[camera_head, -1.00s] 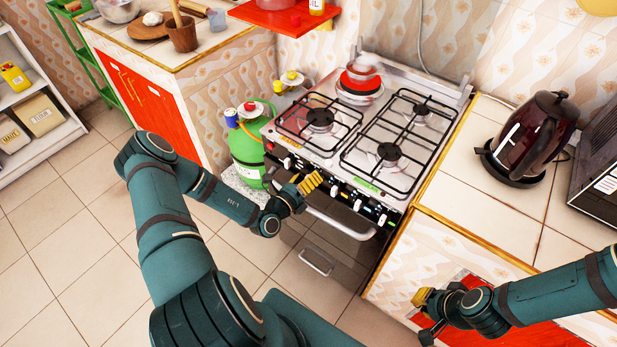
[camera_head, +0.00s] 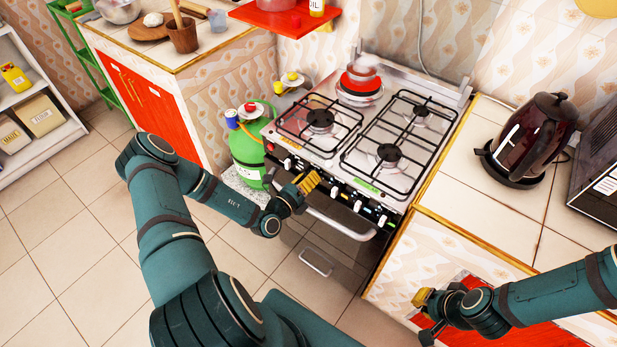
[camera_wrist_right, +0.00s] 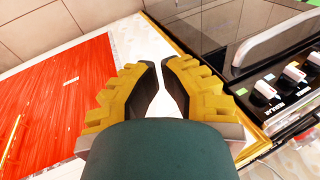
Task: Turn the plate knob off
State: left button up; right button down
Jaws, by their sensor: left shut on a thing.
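The stove (camera_head: 372,145) stands against the wall with a row of knobs along its dark front panel. My left gripper (camera_head: 314,178) is at the left part of this panel, shut on a knob that its yellow fingers hide. Other knobs show beside it, one to the left (camera_head: 288,163) and several to the right (camera_head: 358,206). A round red plate (camera_head: 360,81) sits at the stove's back left. My right gripper (camera_head: 421,298) hangs low before the counter, away from the knobs. In the right wrist view its fingertips (camera_wrist_right: 160,64) are close together with a narrow gap and nothing seen between them.
A green gas cylinder (camera_head: 252,150) stands left of the stove, close to my left arm. A dark red kettle (camera_head: 535,137) stands on the tiled counter to the right. A red-doored cabinet (camera_head: 150,100) is at the left. The floor at the left is clear.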

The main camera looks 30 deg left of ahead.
pick_arm(q)
jog(key=n+p, duration=0.1)
jog(key=n, duration=0.2)
jog(key=shift+r+p, duration=0.1)
jog(key=shift+p, duration=0.3)
jog(key=shift+w+a+n+p, duration=0.1)
jog(key=shift+n+p, duration=0.5)
jog(key=shift+n, duration=2.1)
jog(key=o, duration=1.2)
jog(key=shift+f, duration=0.2)
jog(key=s, duration=0.8)
jog(key=s+a, duration=0.1)
jog(key=s, duration=0.3)
